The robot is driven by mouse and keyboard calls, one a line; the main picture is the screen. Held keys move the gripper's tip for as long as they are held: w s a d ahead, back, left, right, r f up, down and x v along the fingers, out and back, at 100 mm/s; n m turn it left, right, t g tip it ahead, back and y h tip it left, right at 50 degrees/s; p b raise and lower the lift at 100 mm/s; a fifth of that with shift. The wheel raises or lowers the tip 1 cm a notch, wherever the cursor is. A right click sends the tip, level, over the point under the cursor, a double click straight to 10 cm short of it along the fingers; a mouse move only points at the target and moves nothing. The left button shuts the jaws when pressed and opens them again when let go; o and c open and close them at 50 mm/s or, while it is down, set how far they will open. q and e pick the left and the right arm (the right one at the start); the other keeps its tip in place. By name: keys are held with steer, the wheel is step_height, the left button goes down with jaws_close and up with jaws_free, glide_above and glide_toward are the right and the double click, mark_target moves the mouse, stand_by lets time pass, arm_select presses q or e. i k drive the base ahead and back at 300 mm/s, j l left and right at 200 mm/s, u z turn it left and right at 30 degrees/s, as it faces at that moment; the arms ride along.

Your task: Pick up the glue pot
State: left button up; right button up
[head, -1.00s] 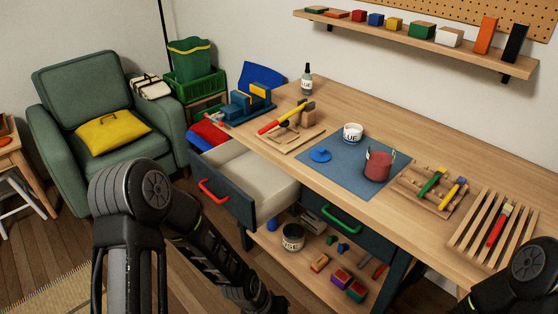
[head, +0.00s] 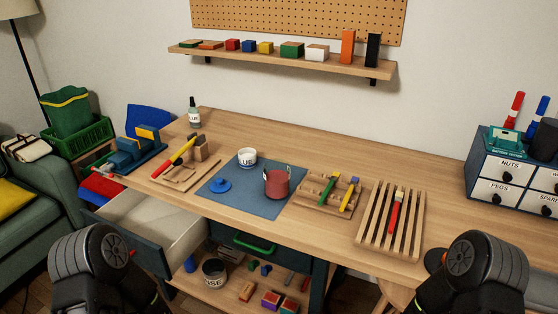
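A small white pot (head: 247,159) stands upright on the blue mat (head: 245,202) on the workbench; part of its dark label shows and reads like "UE", fitting the glue pot. It looks open at the top. A blue lid with a knob (head: 220,185) lies on the mat in front of it, to the left. A red pot (head: 277,184) with something thin and pale standing up at its rim stands to its right. Only black links of my two arms show at the bottom left and bottom right. Both grippers are outside the view.
A wooden rack with green and yellow handled tools (head: 330,194) and a slatted rack (head: 391,222) stand right of the mat. A small bottle (head: 194,116) stands behind, left. An open drawer (head: 150,230) juts out at the front left. The bench behind the pot is clear.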

mark_target(247, 158)
steer(key=z, duration=1.35)
steer(key=k+j, duration=0.35)
steer(key=k, duration=0.2)
